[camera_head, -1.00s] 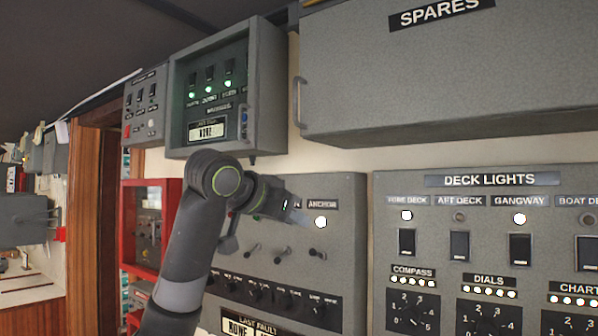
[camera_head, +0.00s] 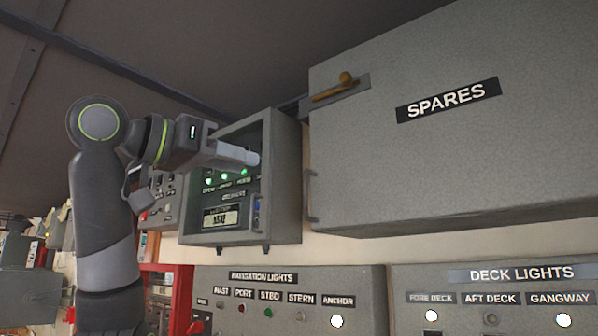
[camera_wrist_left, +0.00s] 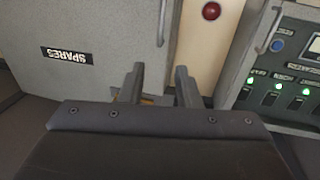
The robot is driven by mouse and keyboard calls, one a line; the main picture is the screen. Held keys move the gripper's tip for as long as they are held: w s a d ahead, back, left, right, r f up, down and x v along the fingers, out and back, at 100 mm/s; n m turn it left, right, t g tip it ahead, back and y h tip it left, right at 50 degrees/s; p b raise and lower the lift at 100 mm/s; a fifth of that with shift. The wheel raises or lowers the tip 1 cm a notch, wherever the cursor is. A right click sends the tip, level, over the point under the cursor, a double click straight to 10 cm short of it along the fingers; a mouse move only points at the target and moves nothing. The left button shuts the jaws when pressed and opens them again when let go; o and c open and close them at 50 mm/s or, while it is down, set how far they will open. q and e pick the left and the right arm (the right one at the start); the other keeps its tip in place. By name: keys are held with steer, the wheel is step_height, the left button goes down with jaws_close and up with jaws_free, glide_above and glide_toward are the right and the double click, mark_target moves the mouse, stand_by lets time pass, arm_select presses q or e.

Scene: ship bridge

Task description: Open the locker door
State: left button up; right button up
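The grey locker (camera_head: 440,150) labelled SPARES fills the upper right of the head view. Its door has a vertical bar handle (camera_head: 311,196) at the left edge and a brass latch (camera_head: 335,88) at the top left corner. In the wrist view the locker (camera_wrist_left: 100,25) appears upside down, with its handle (camera_wrist_left: 163,22) beyond the fingers. My left gripper (camera_head: 250,157) is left of the locker, in front of the panel with green lights, apart from the handle. The wrist view shows its two fingers (camera_wrist_left: 160,85) spread, with a small brass-coloured patch partly hidden between them. My right gripper is out of view.
A grey box (camera_head: 284,180) with green-lit switches hangs just left of the locker. Panels of navigation lights (camera_head: 290,290) and deck lights (camera_head: 500,300) lie below. A red round light (camera_wrist_left: 211,11) is on the cream wall between locker and box.

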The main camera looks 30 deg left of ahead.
arm_select(q)
steer(key=p+x, duration=0.4)
steer(key=x, duration=0.9)
steer(key=shift+w+p, duration=0.15)
steer(key=shift+p, duration=0.25)
jaws_close()
